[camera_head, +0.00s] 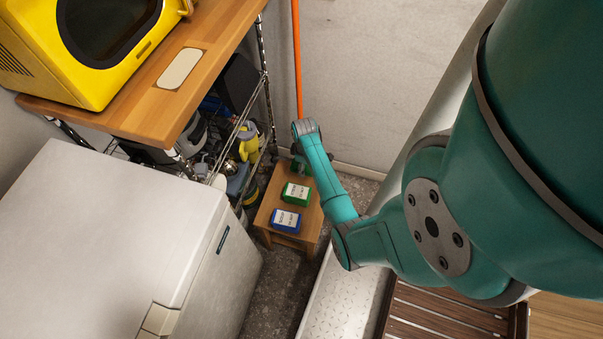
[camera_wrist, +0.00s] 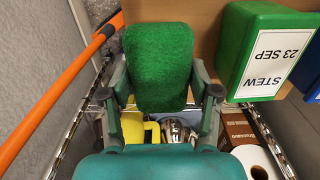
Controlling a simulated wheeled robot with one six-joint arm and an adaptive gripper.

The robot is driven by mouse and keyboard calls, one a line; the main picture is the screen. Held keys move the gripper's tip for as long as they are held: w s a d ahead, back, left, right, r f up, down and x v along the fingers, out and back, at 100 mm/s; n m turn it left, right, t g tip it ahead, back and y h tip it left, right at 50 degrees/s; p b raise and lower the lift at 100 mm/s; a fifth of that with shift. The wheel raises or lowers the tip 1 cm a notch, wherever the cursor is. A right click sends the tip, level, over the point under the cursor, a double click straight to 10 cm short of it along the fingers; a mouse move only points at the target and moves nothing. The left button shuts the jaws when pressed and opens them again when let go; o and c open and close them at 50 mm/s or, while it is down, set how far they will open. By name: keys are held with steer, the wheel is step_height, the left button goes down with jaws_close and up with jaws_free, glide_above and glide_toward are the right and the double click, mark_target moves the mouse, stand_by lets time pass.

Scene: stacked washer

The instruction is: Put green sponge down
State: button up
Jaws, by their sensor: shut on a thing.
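The green sponge (camera_wrist: 158,60) is held between the two fingers of my gripper (camera_wrist: 160,88) in the wrist view. It looks like a fuzzy green block. In the head view my gripper (camera_head: 299,163) is at the far end of the small wooden stool (camera_head: 263,222), and I cannot make out the sponge clearly there. A green labelled box (camera_head: 296,194) and a blue labelled box (camera_head: 286,221) sit on the stool. The green box (camera_wrist: 268,50), marked "STEW 23 SEP", is right of the sponge in the wrist view, with a gap between. Contact between sponge and stool is unclear.
A wire shelf (camera_head: 266,95) with cluttered items stands left of the stool, under a wooden counter (camera_head: 150,115) bearing a yellow appliance (camera_head: 95,50). An orange pole (camera_head: 297,60) leans behind my gripper. A white appliance (camera_head: 120,230) stands at the front left.

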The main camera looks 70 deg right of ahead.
steer(key=shift+f, duration=2.5)
steer(key=shift+f, duration=0.1)
steer(key=o, duration=1.1)
